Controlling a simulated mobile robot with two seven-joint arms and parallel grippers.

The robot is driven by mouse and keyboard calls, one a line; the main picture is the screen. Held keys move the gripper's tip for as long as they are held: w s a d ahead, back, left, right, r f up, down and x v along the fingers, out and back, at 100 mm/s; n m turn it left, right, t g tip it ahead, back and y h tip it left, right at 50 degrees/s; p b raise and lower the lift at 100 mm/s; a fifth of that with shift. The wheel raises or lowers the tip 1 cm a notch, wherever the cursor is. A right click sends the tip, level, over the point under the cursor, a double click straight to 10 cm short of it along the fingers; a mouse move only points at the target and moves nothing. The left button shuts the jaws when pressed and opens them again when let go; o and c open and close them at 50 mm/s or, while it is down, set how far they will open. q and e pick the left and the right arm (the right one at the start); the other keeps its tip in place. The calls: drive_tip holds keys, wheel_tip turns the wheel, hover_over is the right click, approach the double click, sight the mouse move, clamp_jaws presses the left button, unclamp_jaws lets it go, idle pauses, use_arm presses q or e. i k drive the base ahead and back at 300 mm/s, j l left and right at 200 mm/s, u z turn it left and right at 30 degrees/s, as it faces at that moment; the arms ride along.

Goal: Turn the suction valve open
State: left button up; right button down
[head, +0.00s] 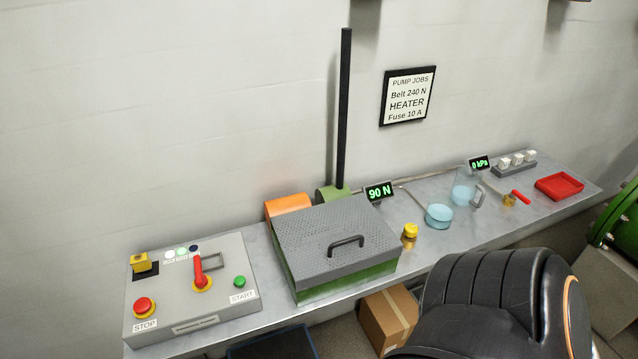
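A small brass valve (508,200) with a red lever (521,197) sits on the right part of the metal bench, and I take it to be the suction valve. The lever slants down to the right. It lies between a clear jug (464,188) with bluish liquid and a red tray (559,187). A small display (479,163) behind the jug reads 0 kPa. From this view I cannot tell the valve's internal state. Neither of my grippers is in view.
A control box (226,263) with a red handle, STOP and START buttons stands at left. A perforated grey cover (325,232) sits mid-bench beside a display (379,192) reading 90 N. A blue round container (438,215) and yellow-capped item (410,231) stand near the jug.

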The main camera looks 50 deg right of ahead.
sight(516, 193)
drive_tip(key=z, duration=2.2)
drive_tip(key=i+l+z, duration=0.15)
drive_tip(key=l, duration=0.25)
drive_tip(key=i+l+z, duration=0.2)
drive_tip(key=i+l, duration=0.3)
drive_tip(key=i, duration=0.15)
drive_tip(key=i+l, duration=0.3)
drive_tip(key=i, duration=0.2)
